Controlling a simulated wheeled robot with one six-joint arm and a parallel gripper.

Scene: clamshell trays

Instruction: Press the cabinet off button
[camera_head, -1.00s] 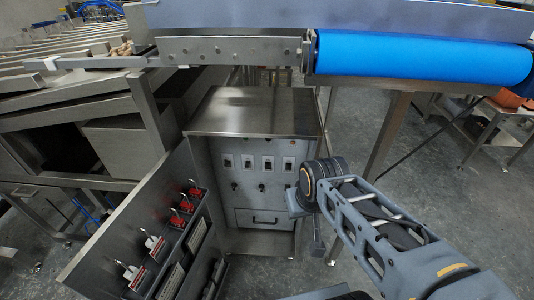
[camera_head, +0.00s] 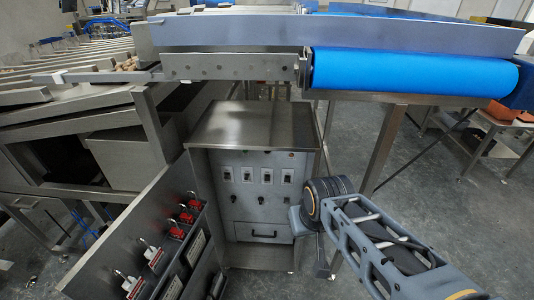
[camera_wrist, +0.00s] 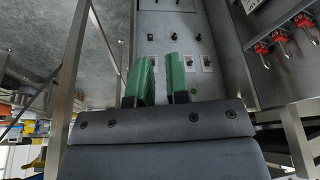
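The grey metal cabinet (camera_head: 252,126) stands open in the middle of the head view. Its front panel (camera_head: 213,190) carries a row of several switches (camera_head: 267,175) on white plates, with dark knobs (camera_head: 261,200) below. A small red spot (camera_head: 291,155) shows at the panel's upper right; I cannot tell whether it is the off button. The wrist view shows the panel upside down, with knobs (camera_wrist: 175,36) and switches. My gripper (camera_wrist: 161,62) has two green fingers with a narrow gap and nothing between them. They point at the panel and overlap the switch row; contact cannot be told.
The open cabinet door (camera_head: 125,235) at the left holds red lockout padlocks (camera_head: 187,217). A conveyor with a blue roller (camera_head: 415,72) runs above the cabinet. A steel frame leg (camera_head: 384,150) stands right of the cabinet.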

